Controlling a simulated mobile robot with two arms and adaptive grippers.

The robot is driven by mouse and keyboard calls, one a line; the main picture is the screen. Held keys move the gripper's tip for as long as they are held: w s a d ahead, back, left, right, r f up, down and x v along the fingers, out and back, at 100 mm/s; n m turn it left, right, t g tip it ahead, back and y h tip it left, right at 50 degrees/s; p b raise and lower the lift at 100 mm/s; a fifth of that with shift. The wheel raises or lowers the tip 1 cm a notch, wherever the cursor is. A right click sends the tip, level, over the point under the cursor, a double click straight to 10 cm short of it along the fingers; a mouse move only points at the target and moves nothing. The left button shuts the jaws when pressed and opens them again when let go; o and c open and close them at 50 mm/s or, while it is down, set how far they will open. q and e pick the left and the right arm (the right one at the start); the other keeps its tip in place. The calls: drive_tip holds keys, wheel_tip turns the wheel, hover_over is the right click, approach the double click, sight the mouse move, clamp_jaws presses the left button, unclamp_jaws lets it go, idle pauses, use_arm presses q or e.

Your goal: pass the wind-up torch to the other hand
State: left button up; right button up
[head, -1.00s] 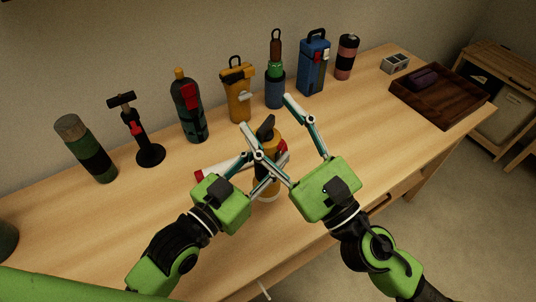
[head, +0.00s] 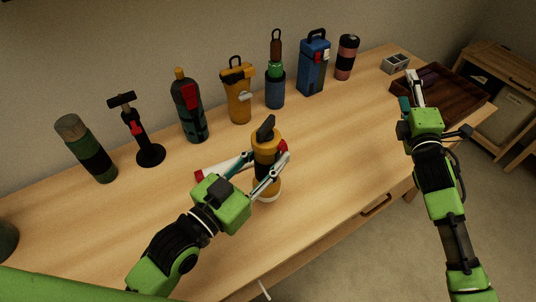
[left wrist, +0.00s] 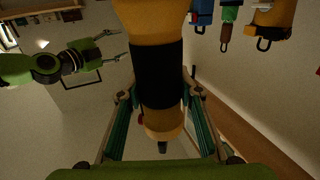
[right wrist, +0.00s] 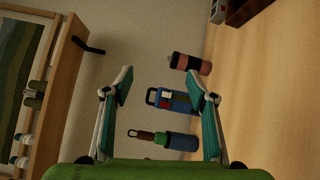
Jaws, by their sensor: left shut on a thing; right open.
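The wind-up torch, as I take it, is the yellow and black body with a black top (head: 266,146); it stands upright with a pale base low down. My left gripper (head: 268,161) is shut around its middle. In the left wrist view the torch (left wrist: 155,75) fills the space between the fingers, upside down in the picture. My right gripper (head: 412,92) is open and empty, well to the right of the torch, near the wooden tray. In the right wrist view its fingers (right wrist: 160,86) are spread with nothing between them.
Along the back stand a green flask (head: 86,150), a black stand (head: 145,150), a dark bottle (head: 188,110), a yellow lantern (head: 237,92), a blue-green lamp (head: 275,88), a blue box lamp (head: 313,65) and a pink-black can (head: 346,58). The wooden tray (head: 450,118) is right; the middle-right tabletop is clear.

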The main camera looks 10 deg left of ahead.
drive_tip(key=s+d+f+m+g+h, duration=0.2)
drive_tip(key=d+f+m, duration=0.5)
drive_tip(key=d+f, duration=0.25)
drive_tip(key=s+d+f+m+g+h, duration=0.1)
drive_tip(key=s+d+f+m+g, duration=0.2)
drive_tip(key=d+f+m, duration=0.55)
drive_tip(key=s+d+f+m+g+h, duration=0.1)
drive_tip(key=s+d+f+m+g, duration=0.2)
drive_tip(key=s+d+f+m, duration=1.25)
drive_tip(key=s+a+f+n+g+y, duration=0.1)
drive_tip(key=s+a+f+n+g, duration=0.1)
drive_tip(key=s+a+f, duration=0.5)
drive_tip(key=s+a+f+n+g+y, duration=0.1)
drive_tip(key=s+a+f+n, duration=0.1)
drive_tip(key=a+f, duration=0.45)
drive_tip(key=s+a+f+n+g+y, duration=0.15)
drive_tip(key=s+a+f, duration=0.35)
drive_tip(key=f, duration=0.5)
drive_tip(key=s+a+f+n+g, duration=0.2)
drive_tip(key=s+a+f+n, duration=0.2)
drive_tip(key=s+a, duration=0.6)
drive_tip(key=s+a+f+n+g, duration=0.3)
drive_tip(key=s+a+f, duration=0.3)
drive_tip(key=s+a, duration=0.4)
drive_tip(key=s+n+y, duration=0.1)
drive_tip(key=s, duration=0.4)
drive_tip(key=shift+a+f, duration=0.25)
drive_tip(key=shift+a, duration=0.05)
